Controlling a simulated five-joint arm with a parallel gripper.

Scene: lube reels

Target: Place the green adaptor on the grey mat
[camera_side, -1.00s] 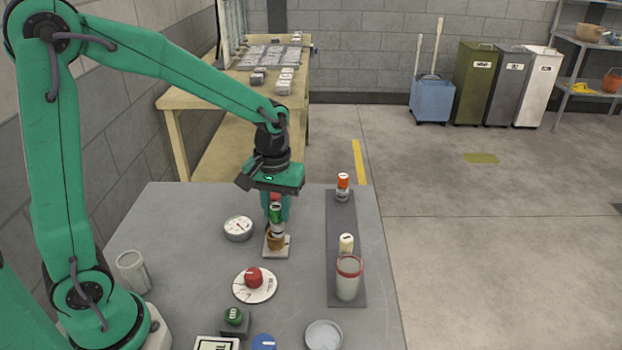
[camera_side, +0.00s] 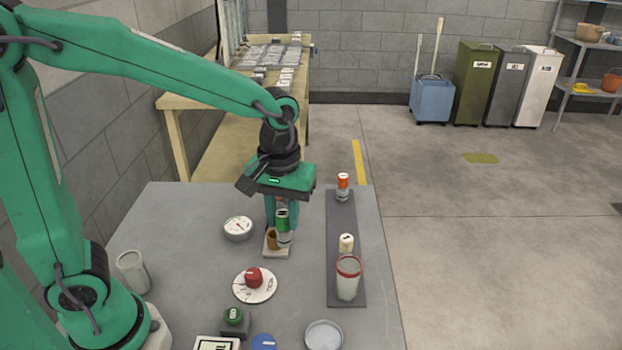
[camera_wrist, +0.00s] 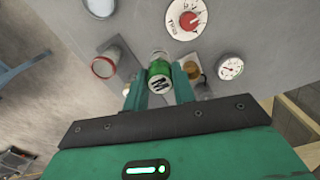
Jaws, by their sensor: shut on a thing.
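The green adaptor (camera_side: 282,220), green with a silvery grey lower part, is upright between the fingers of my gripper (camera_side: 281,212), which is shut on it. In the wrist view the adaptor (camera_wrist: 159,76) shows its green end with a white mark, between both fingers. It is just right of a brown holder on a pale square base; I cannot tell if it touches them. The grey mat (camera_side: 342,218) is a long dark strip to the right of my gripper. The mat bears an orange-and-grey can, a cream piece and a red-rimmed cup.
The orange can (camera_side: 343,187) stands at the mat's back, the cream piece (camera_side: 346,243) mid-mat, and the cup (camera_side: 348,280) at the front. The mat between can and cream piece is bare. The brown holder (camera_side: 272,240), dial gauge (camera_side: 238,228) and red-knobbed disc (camera_side: 255,286) are nearby.

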